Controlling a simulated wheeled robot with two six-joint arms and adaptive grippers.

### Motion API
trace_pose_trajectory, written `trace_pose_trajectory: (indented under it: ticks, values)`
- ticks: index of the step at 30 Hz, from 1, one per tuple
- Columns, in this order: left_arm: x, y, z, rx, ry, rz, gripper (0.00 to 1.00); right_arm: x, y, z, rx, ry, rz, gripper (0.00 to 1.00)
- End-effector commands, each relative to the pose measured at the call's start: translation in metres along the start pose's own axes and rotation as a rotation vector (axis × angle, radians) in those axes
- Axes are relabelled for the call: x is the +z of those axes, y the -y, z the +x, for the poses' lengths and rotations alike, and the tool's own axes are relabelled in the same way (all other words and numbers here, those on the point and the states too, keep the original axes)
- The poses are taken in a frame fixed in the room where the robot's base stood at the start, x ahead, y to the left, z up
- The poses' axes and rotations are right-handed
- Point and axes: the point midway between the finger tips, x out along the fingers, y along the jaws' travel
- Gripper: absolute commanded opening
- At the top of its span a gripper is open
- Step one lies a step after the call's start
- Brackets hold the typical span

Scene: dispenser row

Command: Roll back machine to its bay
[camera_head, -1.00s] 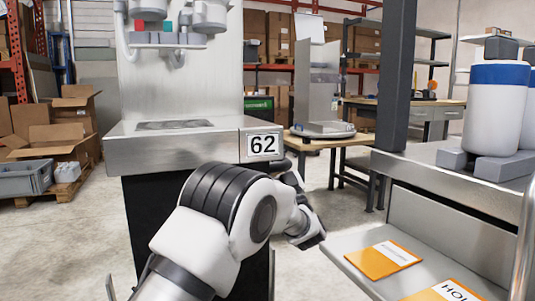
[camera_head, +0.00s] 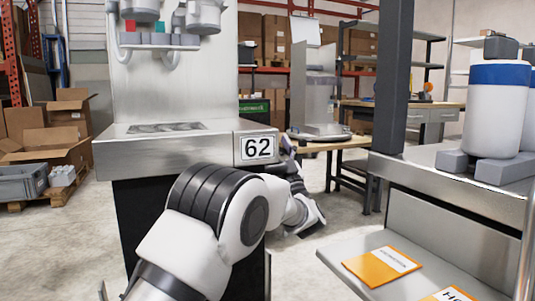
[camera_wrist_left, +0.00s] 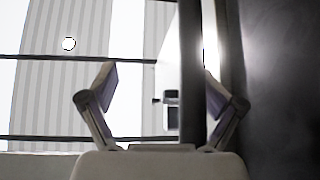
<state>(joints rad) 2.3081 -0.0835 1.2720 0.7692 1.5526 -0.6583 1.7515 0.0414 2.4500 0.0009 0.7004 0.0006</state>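The machine is a metal dispenser with a steel counter (camera_head: 165,150), a tall back panel (camera_head: 185,85) and a plate (camera_head: 258,148) reading 62. Its base is dark and partly hidden by my left arm. My left gripper (camera_wrist_left: 158,85) points upward, its two fingers spread apart in the left wrist view. A dark upright edge (camera_wrist_left: 191,70) stands between the fingers, nearer the right one; I cannot tell if they touch it. In the head view the gripper is mostly hidden behind my wrist, beside the counter's right end. My right gripper is not in view.
A steel counter with a white, blue-banded canister (camera_head: 488,105) and a dark post (camera_head: 394,80) stands at right. Orange cards (camera_head: 382,267) lie on its lower shelf. A wooden-topped table (camera_head: 335,144) is behind. Cardboard boxes (camera_head: 45,145) and a grey crate (camera_head: 20,182) are at left.

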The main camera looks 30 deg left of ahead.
Motion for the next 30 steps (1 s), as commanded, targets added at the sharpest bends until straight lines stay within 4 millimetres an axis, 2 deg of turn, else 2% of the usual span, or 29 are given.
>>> trace_pose_trajectory:
  ticks: [1, 5, 6, 13, 15, 30]
  values:
    - [-0.072, 0.007, 0.04, -0.037, -0.081, -0.069, 0.6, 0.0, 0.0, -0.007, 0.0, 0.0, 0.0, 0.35]
    - [-0.072, 0.006, 0.04, -0.037, -0.081, -0.069, 0.6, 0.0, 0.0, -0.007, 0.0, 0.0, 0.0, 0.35]
    - [-0.009, -0.001, 0.008, 0.0, -0.005, 0.001, 0.59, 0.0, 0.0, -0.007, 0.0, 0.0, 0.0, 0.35]
    - [-0.007, -0.003, -0.01, 0.002, -0.01, -0.004, 0.55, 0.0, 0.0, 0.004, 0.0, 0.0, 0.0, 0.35]
    - [-0.006, -0.004, -0.017, 0.004, -0.011, -0.005, 0.48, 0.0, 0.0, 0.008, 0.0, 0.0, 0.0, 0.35]
    - [0.004, -0.006, -0.065, 0.012, -0.004, 0.002, 0.47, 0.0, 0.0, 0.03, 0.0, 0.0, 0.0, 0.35]
